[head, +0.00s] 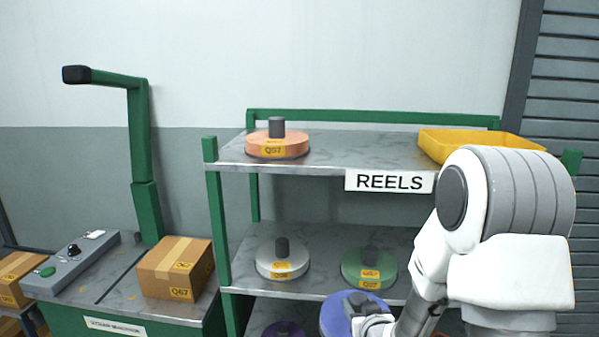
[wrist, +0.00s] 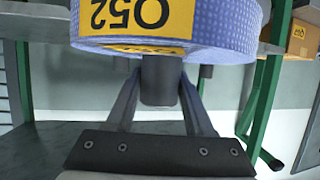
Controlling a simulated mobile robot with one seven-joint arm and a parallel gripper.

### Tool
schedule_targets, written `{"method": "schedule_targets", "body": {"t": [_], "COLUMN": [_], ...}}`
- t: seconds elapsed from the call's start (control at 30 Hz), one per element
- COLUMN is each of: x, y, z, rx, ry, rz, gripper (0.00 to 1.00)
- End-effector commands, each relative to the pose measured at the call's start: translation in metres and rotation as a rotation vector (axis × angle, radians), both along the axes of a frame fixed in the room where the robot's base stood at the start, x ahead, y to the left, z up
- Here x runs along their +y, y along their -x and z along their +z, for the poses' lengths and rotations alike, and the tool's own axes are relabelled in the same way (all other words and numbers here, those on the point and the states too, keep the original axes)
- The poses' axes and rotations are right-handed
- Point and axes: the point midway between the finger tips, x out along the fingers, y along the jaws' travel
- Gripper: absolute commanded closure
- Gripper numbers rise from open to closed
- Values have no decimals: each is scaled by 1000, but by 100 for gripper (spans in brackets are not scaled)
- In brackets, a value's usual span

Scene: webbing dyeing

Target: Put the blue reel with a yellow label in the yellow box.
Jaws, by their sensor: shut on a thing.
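The blue reel (head: 343,313) shows at the bottom centre of the head view, in front of the shelf rack. In the wrist view the blue reel (wrist: 232,32) fills the top, with a yellow label (wrist: 137,18) reading Q52 upside down. My gripper (wrist: 160,84) is shut on the reel's dark grey hub, one finger on each side. In the head view my gripper (head: 368,318) is partly hidden by my arm. The yellow box (head: 470,144) stands on the top shelf at the right, its lower right part hidden behind my arm.
The rack's top shelf (head: 365,150) also holds an orange reel (head: 278,143). A white reel (head: 281,260) and a green reel (head: 369,268) sit on the middle shelf; a purple reel (head: 283,329) is lower. A cardboard box (head: 175,268) stands on the left bench. The top shelf's middle is clear.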

Motion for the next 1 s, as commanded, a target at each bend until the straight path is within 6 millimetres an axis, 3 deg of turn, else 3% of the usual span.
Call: {"method": "schedule_targets", "body": {"t": [0.2, 0.57, 0.8, 1.0], "x": [-4, -6, -5, -6], "y": [1, 3, 12, 17], "z": [-28, -39, -77, -91], "rx": [-1, -3, 1, -4], "ry": [0, 0, -2, -1], "rz": [-76, -96, -94, -95], "gripper": [100, 100, 100, 100]}}
